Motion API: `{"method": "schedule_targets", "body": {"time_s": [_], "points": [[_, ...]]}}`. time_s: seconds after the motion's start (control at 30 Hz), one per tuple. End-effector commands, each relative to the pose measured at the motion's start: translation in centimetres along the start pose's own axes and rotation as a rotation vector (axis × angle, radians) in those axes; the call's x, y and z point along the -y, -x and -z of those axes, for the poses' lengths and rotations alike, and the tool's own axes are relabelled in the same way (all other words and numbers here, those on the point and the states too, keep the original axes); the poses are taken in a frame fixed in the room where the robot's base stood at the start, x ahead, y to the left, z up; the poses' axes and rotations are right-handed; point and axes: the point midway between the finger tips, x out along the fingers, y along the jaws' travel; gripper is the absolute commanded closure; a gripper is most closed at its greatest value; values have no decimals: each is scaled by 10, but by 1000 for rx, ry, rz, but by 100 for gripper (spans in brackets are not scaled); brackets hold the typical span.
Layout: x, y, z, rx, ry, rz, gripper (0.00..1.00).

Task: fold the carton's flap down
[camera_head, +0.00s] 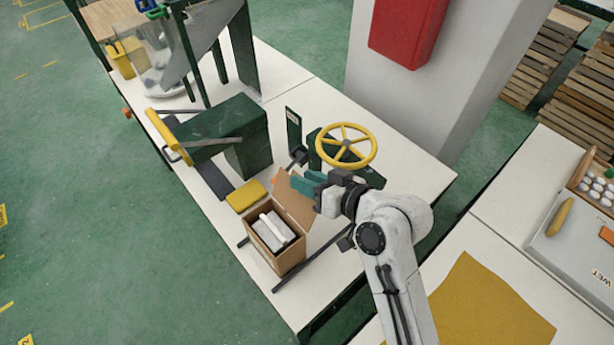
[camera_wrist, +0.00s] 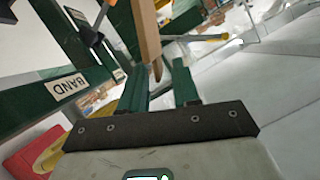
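The brown carton (camera_head: 277,261) stands open on the white table, with white packets (camera_head: 273,231) inside. Its flap (camera_head: 296,206) is raised on the side towards my arm. My gripper (camera_head: 295,182) has teal fingers and is at the flap's upper edge. In the wrist view, my gripper (camera_wrist: 160,78) has its two green fingers apart. A brown strip (camera_wrist: 149,38), which looks like the flap seen edge-on, lies in line with the gap between them. I cannot tell whether a finger touches it.
A yellow block (camera_head: 246,195) lies behind the carton. A yellow handwheel (camera_head: 346,145) stands close behind my gripper, and a dark green machine (camera_head: 240,135) is at the left. Dark rails (camera_head: 300,271) run beside the carton. The table's front left is clear.

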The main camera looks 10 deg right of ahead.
Motion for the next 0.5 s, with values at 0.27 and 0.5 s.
{"method": "schedule_targets", "body": {"time_s": [0.27,0.5], "points": [[0,-5,0,0,0,-1,69],[0,-5,0,0,0,0,84]]}}
